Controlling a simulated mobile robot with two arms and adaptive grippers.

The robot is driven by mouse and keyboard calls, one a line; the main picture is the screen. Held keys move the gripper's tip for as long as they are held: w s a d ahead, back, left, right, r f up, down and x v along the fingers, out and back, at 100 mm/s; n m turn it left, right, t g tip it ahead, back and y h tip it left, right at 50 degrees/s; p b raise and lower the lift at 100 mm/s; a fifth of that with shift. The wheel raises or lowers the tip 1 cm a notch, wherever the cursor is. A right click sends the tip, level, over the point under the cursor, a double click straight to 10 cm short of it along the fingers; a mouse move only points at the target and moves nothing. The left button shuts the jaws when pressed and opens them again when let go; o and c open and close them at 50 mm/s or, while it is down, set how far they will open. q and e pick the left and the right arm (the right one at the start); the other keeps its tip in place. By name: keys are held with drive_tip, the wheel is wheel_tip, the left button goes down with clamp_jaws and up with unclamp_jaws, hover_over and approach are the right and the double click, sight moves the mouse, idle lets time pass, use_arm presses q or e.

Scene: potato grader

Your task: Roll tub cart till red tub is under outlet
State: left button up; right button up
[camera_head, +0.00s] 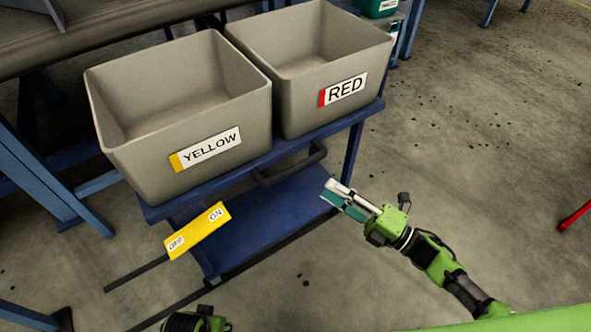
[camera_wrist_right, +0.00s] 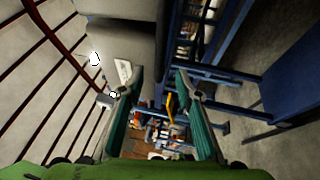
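The blue tub cart (camera_head: 290,205) carries two grey tubs. The red tub (camera_head: 300,105), labelled RED, is on the right; the yellow tub (camera_head: 140,165), labelled YELLOW, is on the left. A dark handle (camera_head: 292,168) is on the cart's near side. My right gripper (camera_head: 331,190) is near the cart's right end, right of the handle and apart from it. In the right wrist view its teal fingers (camera_wrist_right: 160,75) are spread with nothing held. Of my left arm, only a green and black part shows at the bottom edge; its fingers are hidden. I cannot identify the outlet.
A yellow OFF/ON panel (camera_head: 198,232) shows in front of the cart's left end. Dark strips (camera_head: 135,272) run along the floor below it. A grey conveyor (camera_head: 95,35) on blue legs is behind at left. Open concrete floor lies right; a red bar (camera_head: 577,215) is at the right edge.

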sight(295, 168)
drive_tip(key=x, duration=1.1)
drive_tip(key=shift+w+a, duration=0.2)
drive_tip(key=shift+w, duration=0.05)
drive_tip(key=shift+c, duration=0.4)
clamp_jaws()
